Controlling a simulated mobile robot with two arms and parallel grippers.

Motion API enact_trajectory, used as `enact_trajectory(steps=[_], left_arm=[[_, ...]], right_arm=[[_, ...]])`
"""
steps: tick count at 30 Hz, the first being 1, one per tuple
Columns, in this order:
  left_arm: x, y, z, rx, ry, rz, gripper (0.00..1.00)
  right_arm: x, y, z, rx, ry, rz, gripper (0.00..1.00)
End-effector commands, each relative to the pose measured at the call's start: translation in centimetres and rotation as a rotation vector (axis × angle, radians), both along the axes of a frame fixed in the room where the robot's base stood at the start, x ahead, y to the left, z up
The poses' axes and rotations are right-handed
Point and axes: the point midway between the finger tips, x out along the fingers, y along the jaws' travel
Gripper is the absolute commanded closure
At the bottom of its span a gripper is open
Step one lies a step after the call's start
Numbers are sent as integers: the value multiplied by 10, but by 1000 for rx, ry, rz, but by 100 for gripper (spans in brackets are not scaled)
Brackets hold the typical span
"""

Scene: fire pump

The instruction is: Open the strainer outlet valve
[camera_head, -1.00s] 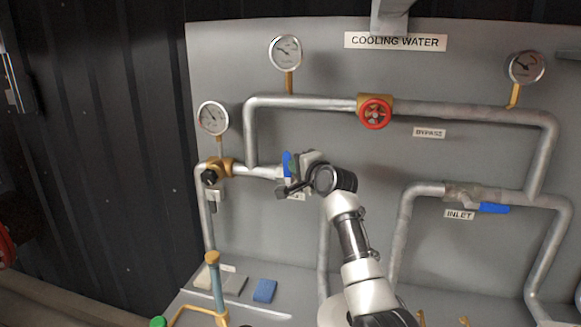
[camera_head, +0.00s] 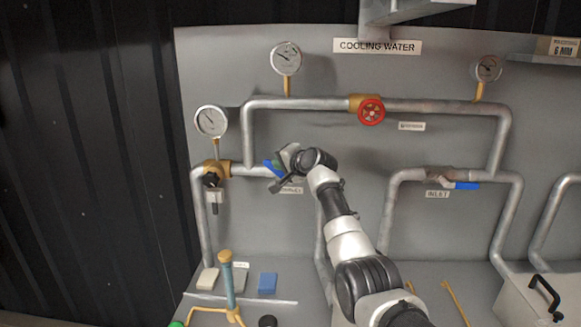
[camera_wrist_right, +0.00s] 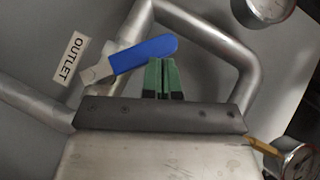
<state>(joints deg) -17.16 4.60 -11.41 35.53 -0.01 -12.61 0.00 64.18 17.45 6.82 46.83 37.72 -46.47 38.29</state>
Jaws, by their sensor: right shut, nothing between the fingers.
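The outlet valve's blue lever handle (camera_head: 271,168) is on the pipe at the left of the panel, above the OUTLET label (camera_head: 291,190). It slants in the head view, upper left to lower right. In the right wrist view the handle (camera_wrist_right: 145,55) runs from its metal hub up to the right. My right gripper (camera_head: 281,163) is beside the handle and partly hides the valve. Its green fingertips (camera_wrist_right: 162,63) are together and empty, right by the handle's free end. I cannot tell whether they touch it. My left gripper is out of view.
A red bypass wheel (camera_head: 371,111) is on the upper pipe. The inlet valve's blue lever (camera_head: 462,186) lies to the right. A black-knobbed brass fitting (camera_head: 212,178) and a gauge (camera_head: 211,122) are left of the outlet valve. Blue-handled tool (camera_head: 227,278) stands below.

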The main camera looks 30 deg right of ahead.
Motion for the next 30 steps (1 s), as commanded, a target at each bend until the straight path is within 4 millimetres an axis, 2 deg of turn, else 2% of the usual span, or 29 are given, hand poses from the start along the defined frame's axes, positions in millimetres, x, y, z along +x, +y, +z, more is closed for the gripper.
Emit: enact_trajectory(steps=[3,15,30], left_arm=[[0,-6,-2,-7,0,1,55],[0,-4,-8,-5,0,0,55],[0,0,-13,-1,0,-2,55]], right_arm=[[4,0,-4,1,0,1,100],[14,14,-21,2,0,3,100],[18,21,-33,0,-1,1,100]])
